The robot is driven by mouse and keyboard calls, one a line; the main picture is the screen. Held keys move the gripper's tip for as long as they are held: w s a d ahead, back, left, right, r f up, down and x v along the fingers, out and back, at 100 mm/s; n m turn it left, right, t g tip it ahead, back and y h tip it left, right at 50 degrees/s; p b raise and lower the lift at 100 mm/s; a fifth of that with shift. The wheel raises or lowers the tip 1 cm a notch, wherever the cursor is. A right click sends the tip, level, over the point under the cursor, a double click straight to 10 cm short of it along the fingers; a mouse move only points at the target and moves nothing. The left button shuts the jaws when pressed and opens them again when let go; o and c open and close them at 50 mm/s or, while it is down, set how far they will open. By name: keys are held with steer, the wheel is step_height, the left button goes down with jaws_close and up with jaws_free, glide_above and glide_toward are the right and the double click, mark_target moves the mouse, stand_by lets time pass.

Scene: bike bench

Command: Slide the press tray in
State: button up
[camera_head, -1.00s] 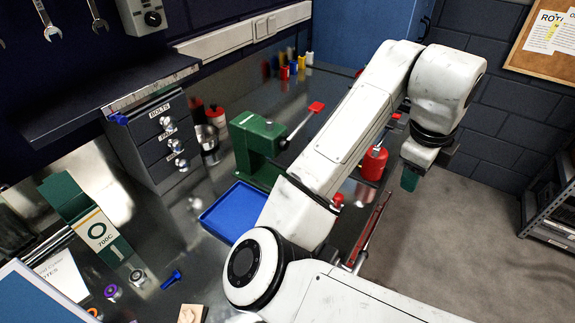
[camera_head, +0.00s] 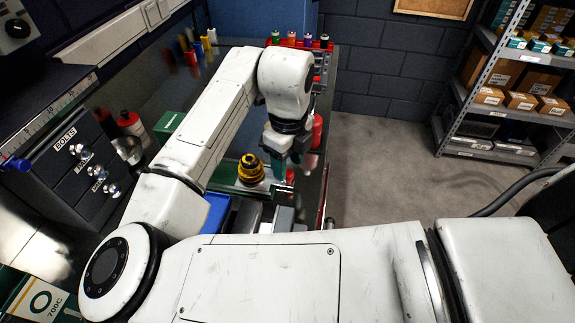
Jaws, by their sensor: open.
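My gripper (camera_head: 287,160) hangs beyond my bent arm, pointing down with its jaws open. It is just right of a yellow and black round part (camera_head: 251,168), which sits on a green base or tray (camera_head: 226,177); I cannot tell if they touch. The green press (camera_head: 168,124) shows only in part to the left of my arm; its middle is hidden. A blue tray (camera_head: 217,210) shows partly below the green base, mostly covered by my arm. I cannot make out clearly which piece is the press tray or how far in it sits.
Grey metal blocks (camera_head: 284,218) lie in front of the gripper. A red bottle (camera_head: 317,131) stands right of it. A drawer unit (camera_head: 85,165) is at the left, and several coloured bottles line the back. Open floor (camera_head: 385,160) and a shelf rack (camera_head: 505,85) are at the right.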

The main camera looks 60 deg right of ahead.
steer(key=shift+f, duration=1.1)
steer(key=shift+c, duration=0.5)
jaws_close()
